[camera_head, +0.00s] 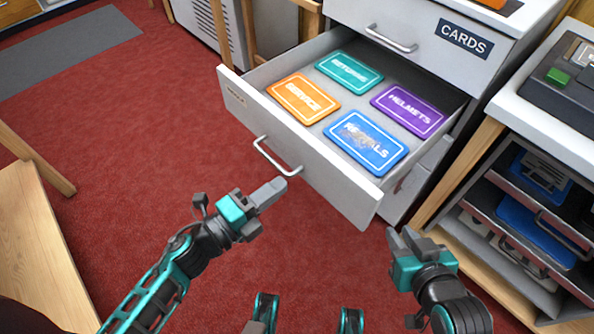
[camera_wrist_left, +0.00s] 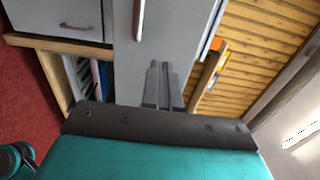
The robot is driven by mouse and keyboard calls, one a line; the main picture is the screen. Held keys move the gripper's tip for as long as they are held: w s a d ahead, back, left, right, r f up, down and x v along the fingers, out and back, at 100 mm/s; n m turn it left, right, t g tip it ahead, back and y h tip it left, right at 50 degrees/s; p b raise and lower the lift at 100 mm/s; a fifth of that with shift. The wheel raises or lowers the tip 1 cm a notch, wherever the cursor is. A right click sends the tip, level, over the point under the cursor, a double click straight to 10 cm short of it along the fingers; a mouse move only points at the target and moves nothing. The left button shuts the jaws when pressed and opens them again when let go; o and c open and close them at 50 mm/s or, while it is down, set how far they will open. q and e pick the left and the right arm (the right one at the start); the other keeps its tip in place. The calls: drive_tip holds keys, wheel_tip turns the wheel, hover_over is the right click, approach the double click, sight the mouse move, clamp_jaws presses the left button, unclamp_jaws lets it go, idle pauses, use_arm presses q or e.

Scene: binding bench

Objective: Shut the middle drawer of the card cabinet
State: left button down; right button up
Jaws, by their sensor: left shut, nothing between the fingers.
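The white card cabinet, labelled CARDS (camera_head: 464,39), stands at the upper right in the head view. Its middle drawer (camera_head: 300,150) is pulled far out, and its front panel with a bar handle (camera_head: 277,157) faces me. Several coloured cards lie flat inside. My left gripper (camera_head: 270,192) is shut and empty, just below the handle in the picture; I cannot tell whether it touches the panel. In the left wrist view its closed fingers (camera_wrist_left: 163,85) point at a grey panel. My right gripper (camera_head: 404,238) is apart from the drawer, below its right corner; its jaw opening is unclear.
The closed top drawer (camera_head: 415,30) is above, and a lower drawer (camera_head: 415,178) shows partly beneath the open one. At right, a bench holds a dark device (camera_head: 562,75) above open trays (camera_head: 540,225). Red carpet (camera_head: 150,140) is clear at left; a wooden piece (camera_head: 40,240) stands far left.

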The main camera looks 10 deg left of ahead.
sight(309, 164)
use_arm(q)
drive_tip(key=x, duration=0.6)
use_arm(e)
drive_tip(key=shift+s+f, duration=0.1)
drive_tip(key=shift+f, duration=0.2)
use_arm(q)
drive_tip(key=shift+w+d, duration=0.1)
drive_tip(key=shift+w, duration=0.05)
